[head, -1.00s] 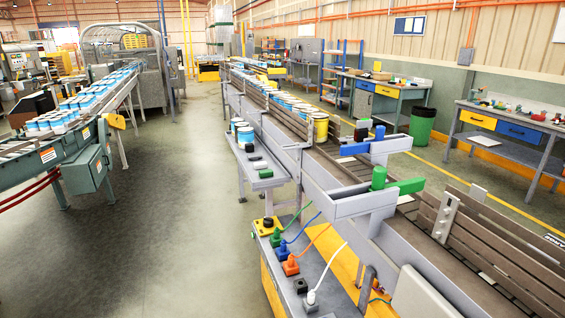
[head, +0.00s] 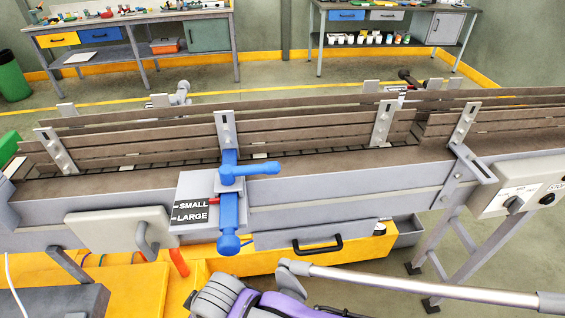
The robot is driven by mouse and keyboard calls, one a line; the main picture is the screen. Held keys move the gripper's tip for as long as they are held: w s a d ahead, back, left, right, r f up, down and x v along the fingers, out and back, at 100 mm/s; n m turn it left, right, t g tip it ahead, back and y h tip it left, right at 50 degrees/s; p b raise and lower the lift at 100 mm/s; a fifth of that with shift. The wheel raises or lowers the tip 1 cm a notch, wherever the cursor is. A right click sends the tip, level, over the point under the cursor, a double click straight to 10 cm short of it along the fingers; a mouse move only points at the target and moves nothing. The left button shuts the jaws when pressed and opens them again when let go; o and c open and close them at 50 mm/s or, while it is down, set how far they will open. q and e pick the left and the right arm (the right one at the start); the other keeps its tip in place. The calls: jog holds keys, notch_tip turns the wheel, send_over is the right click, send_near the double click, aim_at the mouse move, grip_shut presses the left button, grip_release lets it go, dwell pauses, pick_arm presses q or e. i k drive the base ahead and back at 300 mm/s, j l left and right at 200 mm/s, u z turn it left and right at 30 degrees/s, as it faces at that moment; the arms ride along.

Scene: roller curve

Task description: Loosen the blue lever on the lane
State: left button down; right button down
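The blue lever (head: 258,169) sits on a clamp at the near side rail of the lane (head: 330,165). Its handle points to the right. It sits on a blue bar (head: 229,207) that runs across the rail and ends in a round blue knob (head: 229,244) at the near end. A plate (head: 190,208) left of the bar reads SMALL and LARGE, and a red pointer (head: 212,201) lies by SMALL. Neither of my grippers is in view.
A grey panel with a handle (head: 118,228) hangs left of the plate. A drawer with a black handle (head: 315,240) is below the rail. A control box with knobs (head: 520,190) is at right. A purple and grey machine (head: 262,303) with a metal tube (head: 420,283) stands in front.

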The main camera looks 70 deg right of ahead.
aim_at(228, 173)
jog(key=l+z, duration=0.2)
jog(key=z, duration=1.75)
jog(key=k+l, duration=0.05)
